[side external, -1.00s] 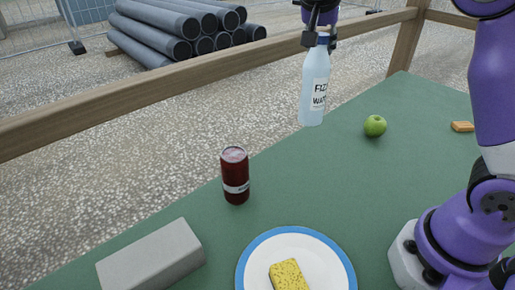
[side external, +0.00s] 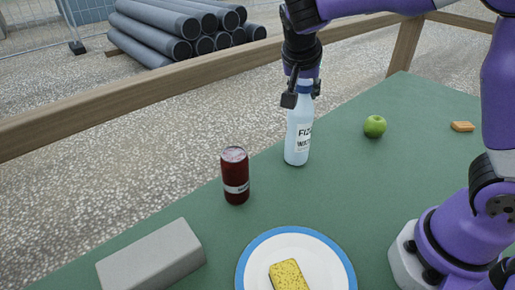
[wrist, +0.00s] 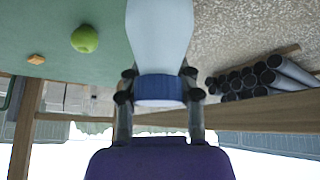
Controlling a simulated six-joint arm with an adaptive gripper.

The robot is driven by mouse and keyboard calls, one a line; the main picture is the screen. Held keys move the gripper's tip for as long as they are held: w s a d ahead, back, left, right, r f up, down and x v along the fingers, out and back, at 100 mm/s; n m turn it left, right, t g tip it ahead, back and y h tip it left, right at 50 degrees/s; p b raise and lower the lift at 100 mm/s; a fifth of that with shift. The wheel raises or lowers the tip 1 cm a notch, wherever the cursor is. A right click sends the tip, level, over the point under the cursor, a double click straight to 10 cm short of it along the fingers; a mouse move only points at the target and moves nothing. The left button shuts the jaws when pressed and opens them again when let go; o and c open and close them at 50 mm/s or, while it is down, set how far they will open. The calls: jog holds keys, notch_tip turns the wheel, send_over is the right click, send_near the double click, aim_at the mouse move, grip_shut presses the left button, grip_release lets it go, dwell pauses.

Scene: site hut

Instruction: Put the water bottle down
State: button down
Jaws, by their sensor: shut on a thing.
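The water bottle (side external: 298,137) is pale and translucent with a white label and a blue cap. It is upright over the green table (side external: 350,190), between the dark red can and the green apple. Its base looks at or very near the table top; I cannot tell whether it touches.
A dark red can (side external: 235,178) stands left of the bottle. A green apple (side external: 374,126) and a small orange-brown block (side external: 462,127) lie to the right. A blue-rimmed plate (side external: 262,246) holds a yellow sponge (side external: 288,275). A grey block (side external: 152,258) lies front left. A wooden rail (side external: 190,88) runs behind.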

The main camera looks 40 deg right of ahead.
jog(key=shift+f, duration=0.15)
jog(key=c, duration=0.5)
grip_release()
